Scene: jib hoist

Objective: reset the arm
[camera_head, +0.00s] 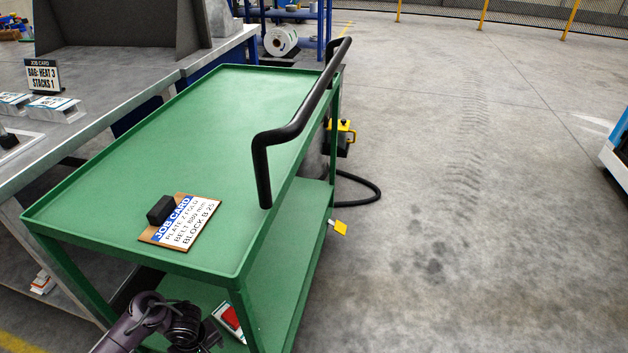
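My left arm (150,318) comes in at the bottom left, low beside the front end of the green cart (215,100). Its dark end (190,330) is partly cut off by the bottom edge of the view and overlaps the cart's lower shelf. The fingers are not clear, so I cannot tell whether the gripper is open or shut, or whether it touches the cart. I see nothing held. My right arm and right gripper are not in view.
A job card (182,219) with a black block (161,210) lies on the cart top. A black handle (300,120) stands above its right side. A red-and-white item (230,320) is on the lower shelf.

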